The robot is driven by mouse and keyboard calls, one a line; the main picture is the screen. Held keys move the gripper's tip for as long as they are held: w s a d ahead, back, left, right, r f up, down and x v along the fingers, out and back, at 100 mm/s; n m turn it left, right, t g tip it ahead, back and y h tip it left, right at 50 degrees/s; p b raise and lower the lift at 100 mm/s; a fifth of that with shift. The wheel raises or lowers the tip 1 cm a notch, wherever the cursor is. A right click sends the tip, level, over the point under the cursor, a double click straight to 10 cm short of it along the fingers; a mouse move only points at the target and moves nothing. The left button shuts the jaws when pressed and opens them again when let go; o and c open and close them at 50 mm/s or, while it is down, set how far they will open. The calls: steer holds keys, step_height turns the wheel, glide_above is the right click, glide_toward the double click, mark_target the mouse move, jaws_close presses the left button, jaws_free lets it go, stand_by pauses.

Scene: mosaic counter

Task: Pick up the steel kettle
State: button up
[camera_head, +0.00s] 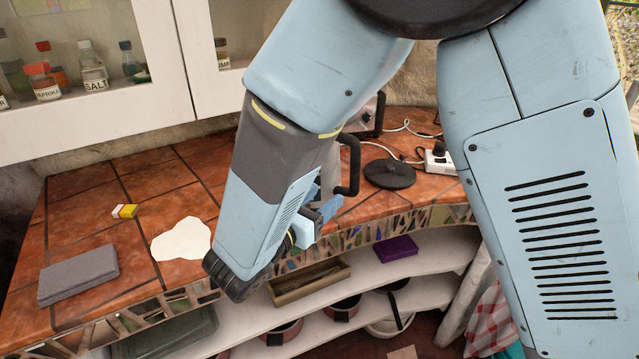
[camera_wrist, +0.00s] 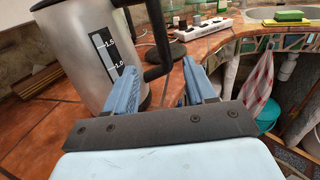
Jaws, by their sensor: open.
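The steel kettle (camera_wrist: 85,60) stands upright on the tiled counter at the left of the wrist view, with a level window and a black handle (camera_wrist: 158,45) on its right side. In the head view my arm hides most of its body, but its black handle (camera_head: 351,165) shows. My gripper (camera_wrist: 160,66) is open, its two blue fingers on either side of the handle's lower part in the picture. I cannot tell whether the handle is between them in depth. In the head view my gripper (camera_head: 325,203) is low beside the handle, near the counter's front edge.
A round black base (camera_head: 390,173) and a power strip (camera_head: 438,158) with cables lie to the right. A yellow-and-white block (camera_head: 124,211), a white patch (camera_head: 181,240) and a grey slab (camera_head: 78,274) lie on the left counter. Shelves with a purple box (camera_head: 397,249) are below.

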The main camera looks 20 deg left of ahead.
mark_target(352, 173)
steer(key=x, duration=1.2)
steer(key=shift+w+d+r, duration=0.1)
steer(key=shift+w+d, duration=0.15)
steer(key=shift+c, duration=0.3)
jaws_close()
steer(key=shift+r, duration=0.1)
stand_by(0.7)
